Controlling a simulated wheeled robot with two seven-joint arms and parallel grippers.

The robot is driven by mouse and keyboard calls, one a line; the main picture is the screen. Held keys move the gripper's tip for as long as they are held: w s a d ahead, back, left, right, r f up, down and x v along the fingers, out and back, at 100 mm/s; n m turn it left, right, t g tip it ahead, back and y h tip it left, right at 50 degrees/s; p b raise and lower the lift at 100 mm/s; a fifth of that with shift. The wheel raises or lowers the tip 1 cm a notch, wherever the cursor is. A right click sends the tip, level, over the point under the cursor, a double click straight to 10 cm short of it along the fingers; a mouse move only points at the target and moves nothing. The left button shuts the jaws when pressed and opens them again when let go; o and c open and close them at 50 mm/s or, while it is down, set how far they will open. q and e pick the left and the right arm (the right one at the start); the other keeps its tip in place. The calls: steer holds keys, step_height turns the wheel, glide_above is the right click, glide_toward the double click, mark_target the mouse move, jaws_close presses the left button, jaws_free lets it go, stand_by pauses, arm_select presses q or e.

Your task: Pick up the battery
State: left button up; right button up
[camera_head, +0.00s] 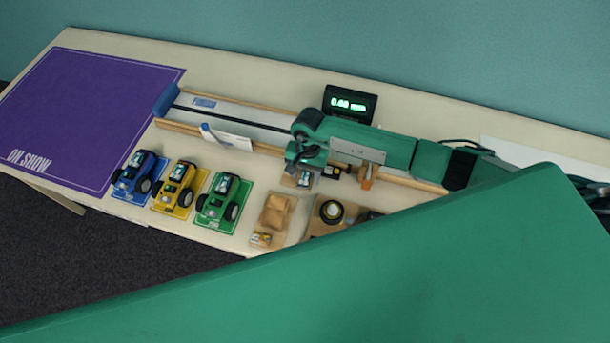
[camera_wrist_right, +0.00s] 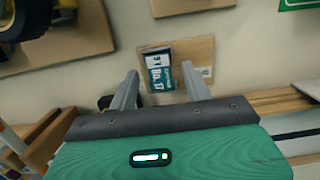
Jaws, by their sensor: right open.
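The battery (camera_wrist_right: 158,70) is a small block, black and teal with white lettering, on a thin wooden board (camera_wrist_right: 202,52) in the right wrist view. In the head view the battery (camera_head: 304,179) shows only as a small patch just below my right gripper. My right gripper (camera_head: 303,166) is over it, pointing down. In the right wrist view its two fingers (camera_wrist_right: 160,72) are open, one to each side of the battery in the picture, with nothing held. I cannot tell how far above the battery the tips are. My left gripper does not show.
A blue car (camera_head: 138,175), a yellow car (camera_head: 179,187) and a green car (camera_head: 222,200) stand left of the gripper. A wooden car body (camera_head: 275,212) is below it. A long track (camera_head: 235,112) and a lit display (camera_head: 349,103) lie behind. The purple mat (camera_head: 90,110) is bare.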

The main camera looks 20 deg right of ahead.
steer(key=shift+f, duration=0.1)
steer(key=shift+c, duration=0.3)
steer(key=c, duration=1)
steer(key=shift+r, duration=0.2)
